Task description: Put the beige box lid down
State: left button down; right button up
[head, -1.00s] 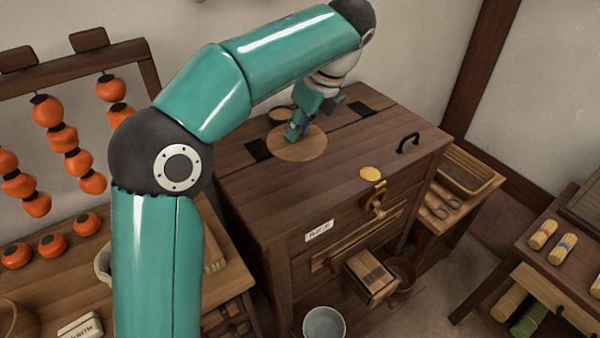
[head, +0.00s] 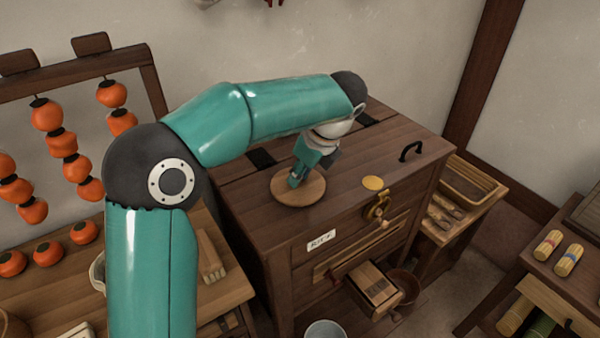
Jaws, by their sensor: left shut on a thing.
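The beige lid (head: 312,190) is a flat, round, light wooden disc. It is over the front left part of the top of a dark wooden cabinet (head: 340,206) and looks about level. My left gripper (head: 294,180) points down and is shut on the middle of the lid; the fingertips hide what they grip there. I cannot tell whether the lid touches the cabinet top or hangs just above it. My left arm crosses the back of the cabinet top and hides part of it. My right gripper is not in view.
A black handle (head: 411,151) and a small yellow disc (head: 372,183) are on the cabinet top, right of the lid. A crank (head: 383,221) and an open drawer (head: 367,286) stick out in front. Orange fruit strings (head: 62,144) hang at left. The top between lid and handle is clear.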

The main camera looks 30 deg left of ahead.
pick_arm(q)
jog(key=c, duration=1)
grip_release()
jog(key=shift+f, duration=0.1)
jog(key=shift+c, duration=0.2)
jog(key=p+v, duration=0.2)
jog(key=v, duration=1)
